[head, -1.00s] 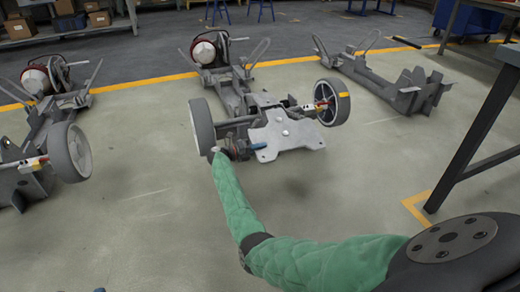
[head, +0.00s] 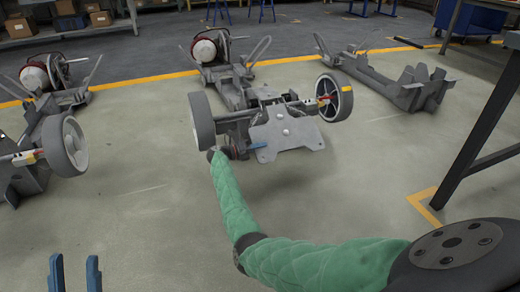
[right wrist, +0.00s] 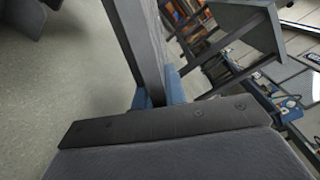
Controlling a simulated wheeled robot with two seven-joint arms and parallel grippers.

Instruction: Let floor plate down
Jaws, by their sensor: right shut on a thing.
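The floor plate (head: 267,137) is a light grey metal sheet with notched corners and round bolt heads. In the head view it sits tilted at the near end of the middle chassis (head: 238,92), between its two wheels. My right gripper (head: 257,147), on the green-sleeved arm, has its blue fingertips shut on the plate's left near edge. In the right wrist view the gripper (right wrist: 157,96) has blue fingers on either side of a grey plate edge (right wrist: 143,45). My left gripper (head: 74,274) is open and empty at the bottom left, well away from the plate.
Another chassis (head: 45,140) stands at the left, and a bare frame (head: 385,80) lies at the back right. A dark table leg (head: 475,145) rises at the right. The near floor is clear.

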